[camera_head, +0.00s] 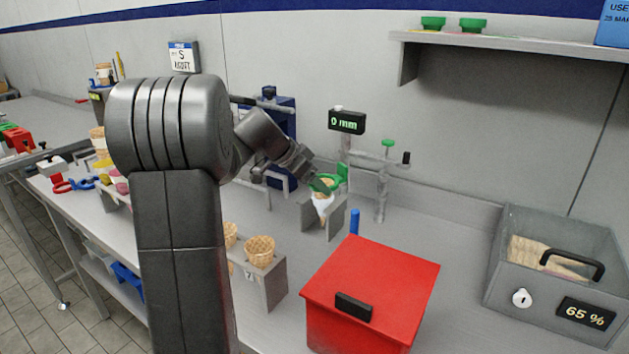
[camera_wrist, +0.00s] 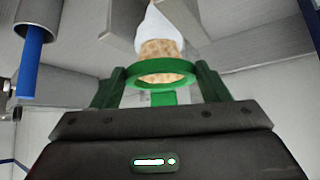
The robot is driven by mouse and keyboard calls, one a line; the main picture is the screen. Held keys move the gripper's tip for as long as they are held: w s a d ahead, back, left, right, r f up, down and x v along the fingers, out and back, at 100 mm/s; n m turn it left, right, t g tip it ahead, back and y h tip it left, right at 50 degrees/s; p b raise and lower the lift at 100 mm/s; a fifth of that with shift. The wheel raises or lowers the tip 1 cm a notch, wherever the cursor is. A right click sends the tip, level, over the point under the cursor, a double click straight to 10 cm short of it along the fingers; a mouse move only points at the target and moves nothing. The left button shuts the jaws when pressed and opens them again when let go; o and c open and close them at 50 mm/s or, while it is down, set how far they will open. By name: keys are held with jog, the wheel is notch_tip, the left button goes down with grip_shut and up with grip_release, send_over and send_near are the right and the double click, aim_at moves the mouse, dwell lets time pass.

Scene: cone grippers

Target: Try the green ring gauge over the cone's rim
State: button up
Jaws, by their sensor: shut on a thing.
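The waffle cone (camera_head: 325,197), wrapped in white lower down, stands in a grey holder (camera_head: 312,215) on the bench. It also shows in the wrist view (camera_wrist: 162,48), with its white wrap above the waffle part. My gripper (camera_wrist: 155,85) has green fingers and is shut on the green ring gauge (camera_wrist: 130,77). In the head view my gripper (camera_head: 322,184) is at the top of the cone. In the wrist view the ring lines up with the cone's waffle end and overlaps it. I cannot tell whether the ring is around the rim or just off it.
A red box (camera_head: 370,285) and a cone rack (camera_head: 270,285) stand in front of the holder. A blue rod (camera_head: 354,222) is close to the holder's right. A gauge stand (camera_head: 382,185) and a display reading 0 mm (camera_head: 346,121) are behind. A grey bin (camera_head: 530,285) is at right.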

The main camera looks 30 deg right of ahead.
jog(key=shift+f+b, duration=0.75)
jog(key=shift+f, duration=0.05)
dwell(0.4)
jog(key=o, duration=1.1)
jog(key=shift+a+r, duration=0.1)
jog(key=v, duration=1.3)
jog(key=shift+a+r+p, duration=0.2)
jog(key=shift+r+p, duration=0.05)
jog(key=shift+p, duration=0.15)
jog(key=x, duration=1.3)
jog(key=shift+d+f+b, duration=0.3)
